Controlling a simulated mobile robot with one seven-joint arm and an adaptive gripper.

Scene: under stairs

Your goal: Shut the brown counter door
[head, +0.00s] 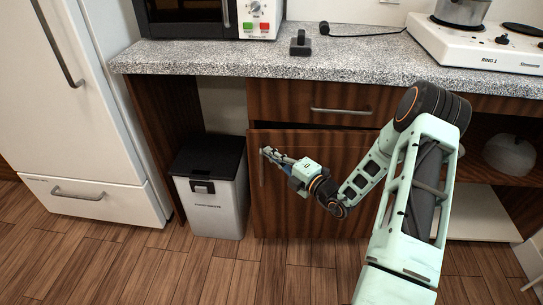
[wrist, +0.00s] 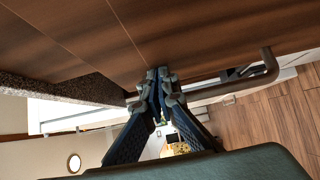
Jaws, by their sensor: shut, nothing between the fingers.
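The brown counter door (head: 312,218) is a dark wood panel under a drawer, with an upright metal handle (head: 262,172) near its left edge. It sits near the cabinet front, maybe slightly ajar; I cannot tell exactly. My gripper (head: 266,152) is shut and empty, at the door's upper left by the top of the handle. In the wrist view, my fingertips (wrist: 160,78) meet at the edge of the wood front, with the handle (wrist: 240,77) to their right. I cannot tell whether they touch the door (wrist: 215,35). My arm hides part of the door's right side.
A grey bin (head: 212,200) with a black lid stands left of the door. A white fridge (head: 75,110) is further left. The speckled counter (head: 250,58) overhangs above. Open shelves (head: 485,185) lie to the right. The wooden floor in front is clear.

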